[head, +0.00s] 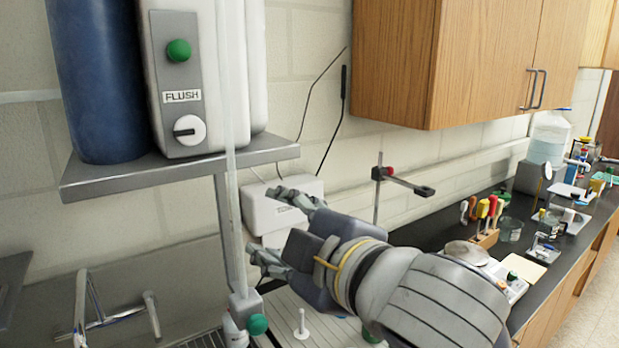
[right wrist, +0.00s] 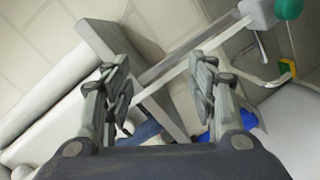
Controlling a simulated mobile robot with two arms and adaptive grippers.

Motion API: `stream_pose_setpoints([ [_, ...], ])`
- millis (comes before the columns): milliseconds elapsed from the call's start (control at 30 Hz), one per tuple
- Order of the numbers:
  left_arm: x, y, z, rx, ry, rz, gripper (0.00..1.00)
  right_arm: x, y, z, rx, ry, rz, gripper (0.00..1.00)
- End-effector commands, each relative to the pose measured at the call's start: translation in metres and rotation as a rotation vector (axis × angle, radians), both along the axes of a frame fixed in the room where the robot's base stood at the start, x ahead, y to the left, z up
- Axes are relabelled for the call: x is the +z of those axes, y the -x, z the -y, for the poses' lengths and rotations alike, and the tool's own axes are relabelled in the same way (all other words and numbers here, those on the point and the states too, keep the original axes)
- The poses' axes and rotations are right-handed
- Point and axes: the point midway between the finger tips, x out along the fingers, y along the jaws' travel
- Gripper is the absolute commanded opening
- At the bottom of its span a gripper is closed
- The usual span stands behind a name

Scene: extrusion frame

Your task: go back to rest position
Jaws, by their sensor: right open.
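My right gripper (head: 268,226) reaches in from the lower right in the head view. Its two fingers are spread apart, and it is open and empty. It points left toward the upright post below the metal shelf (head: 180,170). In the right wrist view, the two fingers (right wrist: 160,88) stand wide apart with nothing gripped between them. A pale rod and grey bars show behind them; how far off they are I cannot tell. My left gripper is in neither view.
A white box with a green button and FLUSH label (head: 181,97) and a blue cylinder (head: 100,80) stand on the shelf. A clamp stand (head: 379,190), a tool holder (head: 484,240) and other items crowd the dark counter. A wooden cabinet (head: 465,60) hangs above.

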Motion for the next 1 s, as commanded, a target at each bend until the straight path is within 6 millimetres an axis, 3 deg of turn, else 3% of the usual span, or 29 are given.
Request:
stream_pose_setpoints([
  [33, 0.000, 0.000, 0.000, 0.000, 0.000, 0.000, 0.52, -0.021, -0.006, 0.006, -0.018, -0.037, -0.065, 0.53],
  [300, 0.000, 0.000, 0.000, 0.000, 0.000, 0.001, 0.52, -0.121, -0.022, 0.046, -0.161, -0.217, -0.352, 0.53],
  [533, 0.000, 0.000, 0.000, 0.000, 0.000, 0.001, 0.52, -0.216, -0.012, 0.086, -0.327, -0.333, -0.589, 0.53],
  [767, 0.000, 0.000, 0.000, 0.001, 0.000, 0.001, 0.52, -0.313, 0.024, 0.131, -0.530, -0.409, -0.809, 0.53],
  [1000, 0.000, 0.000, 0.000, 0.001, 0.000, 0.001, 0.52, -0.404, 0.092, 0.181, -0.769, -0.436, -1.012, 0.53],
])
